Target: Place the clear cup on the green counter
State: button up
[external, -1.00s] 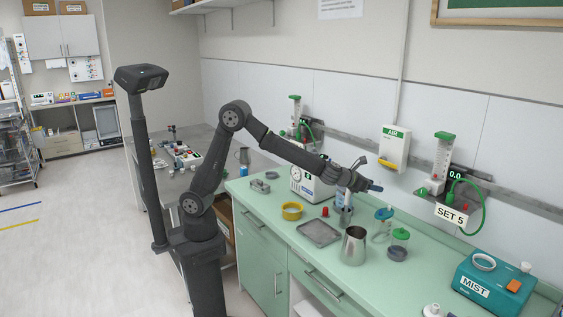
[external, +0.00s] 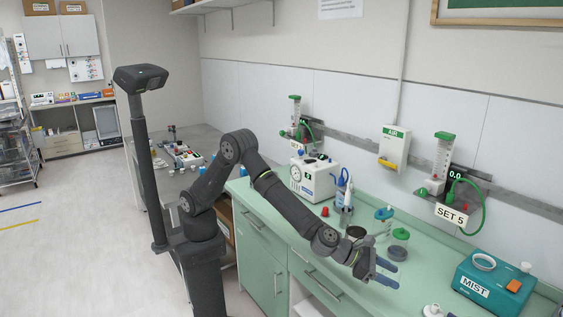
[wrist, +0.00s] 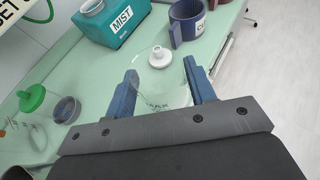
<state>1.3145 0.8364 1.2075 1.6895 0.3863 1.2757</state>
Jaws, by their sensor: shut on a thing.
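The clear cup (wrist: 160,92) sits between the two blue fingers of my gripper (wrist: 158,85) in the wrist view, and the fingers are shut on it. Its transparent wall shows the counter through it, with small marks low on its side. The cup is too faint to make out there. I cannot tell whether its base touches the counter, which also shows in the wrist view (wrist: 98,75).
The teal MIST box (external: 495,283) stands at the right of the counter. A white knobbed fitting (wrist: 160,57) lies just beyond the cup, and a dark blue mug (wrist: 187,20) stands farther off. The green-lidded jar (external: 398,245) is close by. My arm hides the tray.

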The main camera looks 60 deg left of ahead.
jog(key=w+f, duration=0.2)
jog(key=w, duration=0.1)
jog(key=w+f, duration=0.2)
jog(key=w, duration=0.2)
jog(key=w+f, duration=0.3)
jog(key=w, duration=0.1)
jog(key=shift+w+d, duration=0.1)
jog(key=shift+d, duration=0.2)
jog(key=shift+f, duration=1.95)
jog(key=shift+f, duration=0.1)
jog(key=o, duration=1.1)
jog(key=shift+a+r, duration=0.1)
jog(key=shift+r, duration=0.1)
jog(key=v, duration=1.2)
jog(key=shift+w, duration=0.1)
